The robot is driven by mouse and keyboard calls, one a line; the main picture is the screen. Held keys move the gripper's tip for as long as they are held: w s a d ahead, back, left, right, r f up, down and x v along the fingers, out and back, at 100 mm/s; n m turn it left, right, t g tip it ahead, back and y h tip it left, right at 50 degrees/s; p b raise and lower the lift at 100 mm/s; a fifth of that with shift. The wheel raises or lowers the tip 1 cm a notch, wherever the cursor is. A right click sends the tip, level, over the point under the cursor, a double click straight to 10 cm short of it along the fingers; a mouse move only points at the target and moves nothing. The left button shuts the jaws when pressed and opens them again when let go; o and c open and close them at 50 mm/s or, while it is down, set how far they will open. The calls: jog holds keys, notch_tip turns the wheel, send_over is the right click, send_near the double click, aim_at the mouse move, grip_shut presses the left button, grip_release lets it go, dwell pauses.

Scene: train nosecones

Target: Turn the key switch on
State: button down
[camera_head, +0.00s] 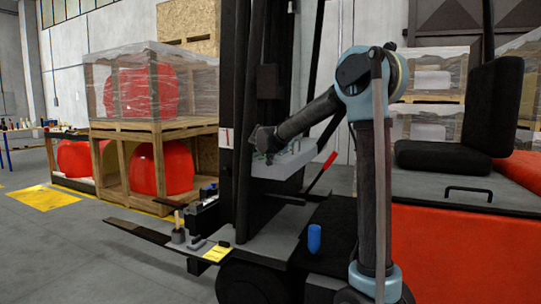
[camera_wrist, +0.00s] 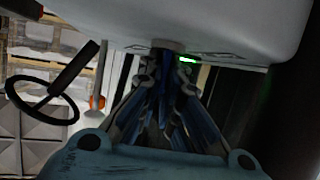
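A light grey control box (camera_head: 287,160) is mounted on the dark mast of the forklift, with small controls on its top. In the wrist view its pale casing (camera_wrist: 200,20) fills the top. A round brownish fitting (camera_wrist: 168,45), possibly the key switch, sits at the casing's edge, with a small lit green light (camera_wrist: 187,60) beside it. My gripper (camera_wrist: 166,75) points at this fitting, its fingers close together on either side of a dark blue shape. Whether they grip it is unclear. In the head view my gripper (camera_head: 265,141) is at the box's left end. The key is not clearly visible.
A black steering wheel (camera_wrist: 42,100) is at left in the wrist view. A red lever (camera_head: 323,172) rises beside the box. A blue cylinder (camera_head: 314,238) stands on the forklift deck. The black seat (camera_head: 448,155) is at right. Crates with red nosecones (camera_head: 150,170) stand behind.

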jog(key=c, duration=1.8)
grip_release()
jog(key=shift+s, duration=0.15)
jog(key=v, duration=1.1)
jog(key=shift+s, duration=0.25)
jog(key=shift+r, duration=0.15)
